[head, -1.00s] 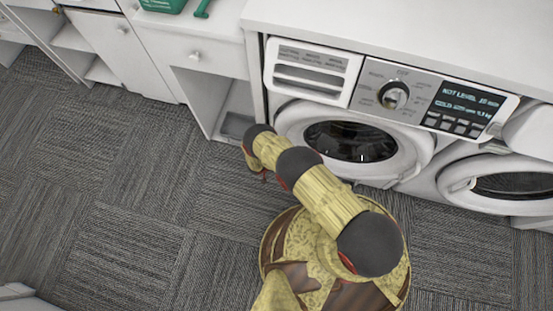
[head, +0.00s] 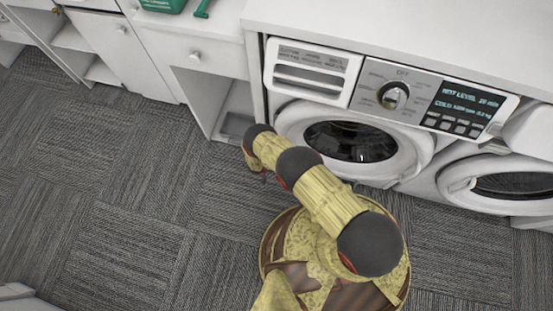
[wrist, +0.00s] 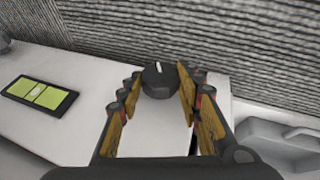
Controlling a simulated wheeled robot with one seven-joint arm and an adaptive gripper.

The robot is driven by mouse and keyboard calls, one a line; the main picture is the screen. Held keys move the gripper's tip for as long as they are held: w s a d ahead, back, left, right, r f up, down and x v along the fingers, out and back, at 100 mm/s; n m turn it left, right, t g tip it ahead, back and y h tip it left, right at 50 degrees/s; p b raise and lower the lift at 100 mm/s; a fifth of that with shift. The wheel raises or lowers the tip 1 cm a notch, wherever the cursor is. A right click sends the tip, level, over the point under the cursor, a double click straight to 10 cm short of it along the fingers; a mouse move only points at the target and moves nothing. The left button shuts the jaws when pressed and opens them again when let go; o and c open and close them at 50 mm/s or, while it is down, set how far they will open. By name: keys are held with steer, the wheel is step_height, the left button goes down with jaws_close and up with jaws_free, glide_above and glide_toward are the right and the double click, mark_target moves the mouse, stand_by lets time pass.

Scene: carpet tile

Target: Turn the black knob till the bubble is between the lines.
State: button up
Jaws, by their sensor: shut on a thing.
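In the wrist view the black knob (wrist: 160,82) sits between the two yellow-padded fingers of my gripper (wrist: 158,92), which is shut on it. A white pointer mark stands on the knob's far side. To the left, on a white surface, lies a dark-framed level with a yellow-green vial (wrist: 40,94). A pale bubble shows near the middle of the vial, between two dark lines, though it is small and its exact margins are hard to tell. In the head view my arm reaches down beside the washer, and its fingers and the knob are hidden.
The washer (head: 285,125) has a silver dial (head: 394,96) and a display (head: 465,100) reading "NOT LEVEL". A second round-door machine (head: 500,185) stands to its right. White cabinets (head: 205,55) are at the left. Grey carpet (head: 130,200) is clear at the left.

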steer(key=shift+r+p, duration=0.15)
steer(key=shift+p, duration=0.6)
steer(key=y+p, duration=0.1)
steer(key=p, duration=0.1)
steer(key=y+p, duration=0.1)
steer(key=p, duration=0.1)
steer(key=shift+s+d+r+t, duration=0.1)
steer(key=shift+d+r+t, duration=0.1)
steer(key=shift+t, duration=0.2)
steer(key=y+p, duration=0.1)
steer(key=p, duration=0.2)
steer(key=shift+d+f+m, duration=0.1)
steer(key=shift+m, duration=0.3)
steer(key=shift+f+t+y+p, duration=0.1)
steer(key=shift+t+y+p, duration=0.3)
steer(key=shift+y+p, duration=0.45)
steer(key=shift+f+y+p, duration=0.1)
steer(key=shift+y+p, duration=0.15)
steer(key=shift+p, duration=0.35)
steer(key=o, duration=1.1)
steer(key=shift+o, duration=0.2)
steer(key=shift+d, duration=0.1)
